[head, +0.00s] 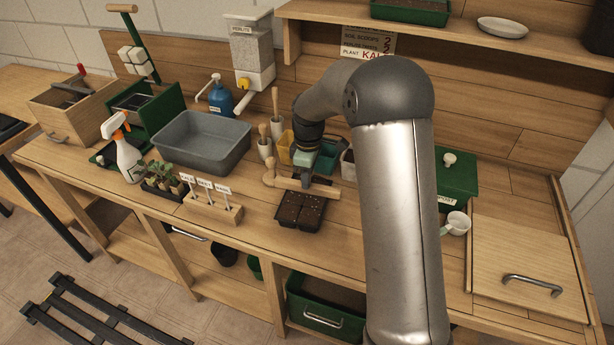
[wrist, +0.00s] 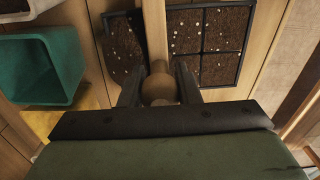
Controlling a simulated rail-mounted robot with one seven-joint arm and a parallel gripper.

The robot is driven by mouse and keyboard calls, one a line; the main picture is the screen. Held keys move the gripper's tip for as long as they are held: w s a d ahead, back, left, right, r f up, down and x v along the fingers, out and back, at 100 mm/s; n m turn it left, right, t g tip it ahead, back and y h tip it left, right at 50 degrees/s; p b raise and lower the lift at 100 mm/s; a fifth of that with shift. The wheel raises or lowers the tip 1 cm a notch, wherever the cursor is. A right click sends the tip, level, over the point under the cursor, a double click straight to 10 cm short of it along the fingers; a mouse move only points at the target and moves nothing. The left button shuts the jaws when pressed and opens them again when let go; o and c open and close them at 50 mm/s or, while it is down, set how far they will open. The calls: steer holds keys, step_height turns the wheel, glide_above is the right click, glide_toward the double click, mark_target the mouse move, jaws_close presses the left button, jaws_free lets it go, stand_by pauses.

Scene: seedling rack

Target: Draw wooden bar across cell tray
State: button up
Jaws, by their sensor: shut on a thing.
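The wooden bar (head: 287,184) lies at the rear edge of the black cell tray (head: 301,212), which is filled with dark soil. My gripper (head: 305,180) points down at the bar from above. In the wrist view, my gripper (wrist: 158,88) is shut on the bar's rounded wooden grip, one finger on each side. The bar (wrist: 155,35) runs up the picture from there, over the cell tray (wrist: 203,42), with speckled soil cells showing on both sides. I cannot tell whether the bar touches the soil or rim.
The label block (head: 213,209) and seedlings (head: 163,180) are left of the tray. A grey basin (head: 201,143) is behind them. The bench's front edge lies close before the tray.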

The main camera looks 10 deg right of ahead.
steer(key=shift+w+d, duration=0.25)
steer(key=shift+w, duration=0.25)
steer(key=shift+w+d, duration=0.2)
steer(key=shift+w, duration=0.25)
steer(key=shift+w+p, duration=0.1)
steer(key=shift+p, duration=0.2)
steer(key=shift+w+d+f, duration=0.1)
steer(key=shift+w+d, duration=0.35)
steer(key=shift+w, duration=0.3)
step_height(320, 180, up, 7)
steer(key=p, duration=0.4)
steer(key=shift+p, duration=0.3)
